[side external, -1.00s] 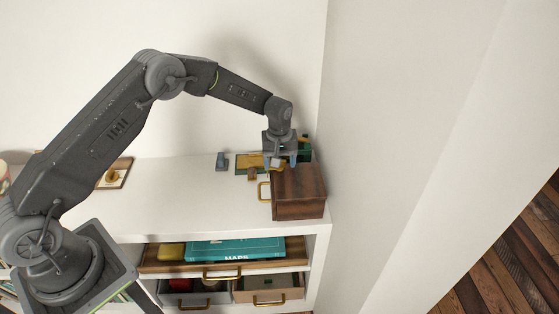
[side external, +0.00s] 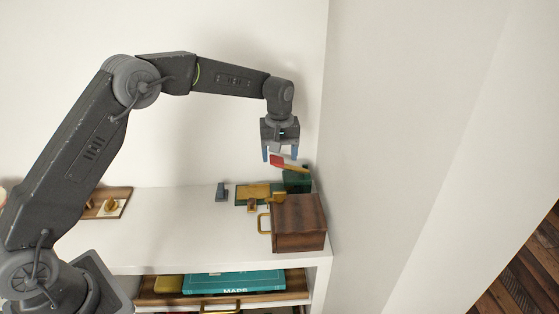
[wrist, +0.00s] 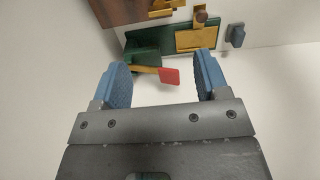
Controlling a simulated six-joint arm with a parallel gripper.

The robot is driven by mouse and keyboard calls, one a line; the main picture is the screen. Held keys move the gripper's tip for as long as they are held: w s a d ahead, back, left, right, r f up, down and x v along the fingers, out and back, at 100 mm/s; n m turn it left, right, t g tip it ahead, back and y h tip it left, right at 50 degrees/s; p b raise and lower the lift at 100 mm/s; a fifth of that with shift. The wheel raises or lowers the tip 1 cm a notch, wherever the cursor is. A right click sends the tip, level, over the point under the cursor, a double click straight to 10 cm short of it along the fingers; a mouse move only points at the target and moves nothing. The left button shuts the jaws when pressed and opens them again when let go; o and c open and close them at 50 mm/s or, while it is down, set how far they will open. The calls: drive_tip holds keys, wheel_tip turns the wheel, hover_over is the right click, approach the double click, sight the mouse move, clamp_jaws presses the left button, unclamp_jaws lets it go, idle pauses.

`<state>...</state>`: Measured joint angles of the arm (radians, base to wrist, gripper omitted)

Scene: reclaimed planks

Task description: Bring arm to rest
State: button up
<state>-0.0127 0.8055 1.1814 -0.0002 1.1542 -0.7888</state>
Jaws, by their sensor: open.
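My gripper (side external: 280,157) is open above the right end of the white shelf top (side external: 170,232). In the wrist view, its two blue fingers (wrist: 160,80) stand wide apart with nothing held between them. Below it is a dark green box (side external: 297,181) with a red flag (side external: 277,161) on a yellow arm. In the wrist view the red flag (wrist: 169,76) shows just beyond the fingertips, apart from both fingers.
A brown wooden box (side external: 298,225) with a brass handle stands in front of the green box. A yellow panel (side external: 253,191) and a small grey block (side external: 222,192) lie to the left. A wooden plaque (side external: 108,203) is farther left. A teal box (side external: 235,283) is below. The shelf middle is clear.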

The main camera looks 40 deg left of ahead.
drive_tip(key=s+r+m+t, duration=0.3)
drive_tip(key=s+r+m, duration=0.2)
drive_tip(key=s+r, duration=1.15)
drive_tip(key=s+f+m+t, duration=0.1)
drive_tip(key=s+m, duration=0.3)
drive_tip(key=s, duration=1.4)
drive_tip(key=shift+s+d+f+t, duration=0.3)
drive_tip(key=shift+d+f+t, duration=0.1)
drive_tip(key=shift+t, duration=0.4)
